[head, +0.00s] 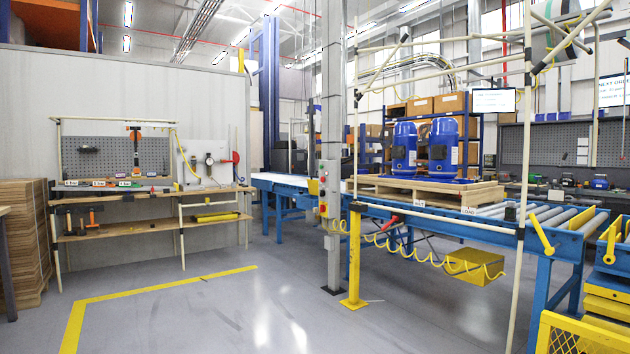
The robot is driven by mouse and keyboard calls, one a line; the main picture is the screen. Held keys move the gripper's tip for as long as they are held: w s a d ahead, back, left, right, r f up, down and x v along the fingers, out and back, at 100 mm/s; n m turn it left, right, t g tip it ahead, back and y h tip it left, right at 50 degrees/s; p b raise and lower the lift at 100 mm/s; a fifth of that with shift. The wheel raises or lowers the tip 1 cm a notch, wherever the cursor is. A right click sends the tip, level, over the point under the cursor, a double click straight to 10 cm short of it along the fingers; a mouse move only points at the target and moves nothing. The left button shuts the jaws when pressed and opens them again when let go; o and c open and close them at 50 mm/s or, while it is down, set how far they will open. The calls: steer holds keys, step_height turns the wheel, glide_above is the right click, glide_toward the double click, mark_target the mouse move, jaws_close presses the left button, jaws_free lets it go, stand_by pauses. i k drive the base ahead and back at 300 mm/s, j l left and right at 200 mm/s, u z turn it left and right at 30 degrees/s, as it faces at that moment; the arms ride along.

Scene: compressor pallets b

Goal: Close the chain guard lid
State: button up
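A yellow box-like housing (475,268) sits under the blue roller conveyor (480,228), to the right of the grey column. It may be the chain guard, but I cannot tell for sure. It is small in the head view, and I cannot make out a lid or whether one is open or shut. A coiled yellow hose (425,252) hangs in front of the conveyor and passes near the housing. My gripper is not in view.
Two blue compressors (405,150) stand on a wooden pallet (425,194) on the conveyor. A grey column (334,150), a yellow post (354,262) and a pale pipe frame (522,190) stand before it. A workbench (150,226) is left. The floor (210,305) between is clear.

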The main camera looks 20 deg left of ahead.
mark_target(313, 186)
steer(key=i+j+u, duration=0.25)
steer(key=i+j, duration=0.15)
steer(key=i+j+u, duration=0.55)
steer(key=i, duration=0.35)
steer(key=i+j+u, duration=0.25)
steer(key=i, duration=0.2)
steer(key=i+l+u, duration=0.1)
steer(key=i+u, duration=0.2)
steer(key=i, duration=2.85)
steer(key=i+z, duration=0.1)
steer(key=i, duration=1.2)
steer(key=i+j, duration=0.2)
steer(key=i, duration=1.15)
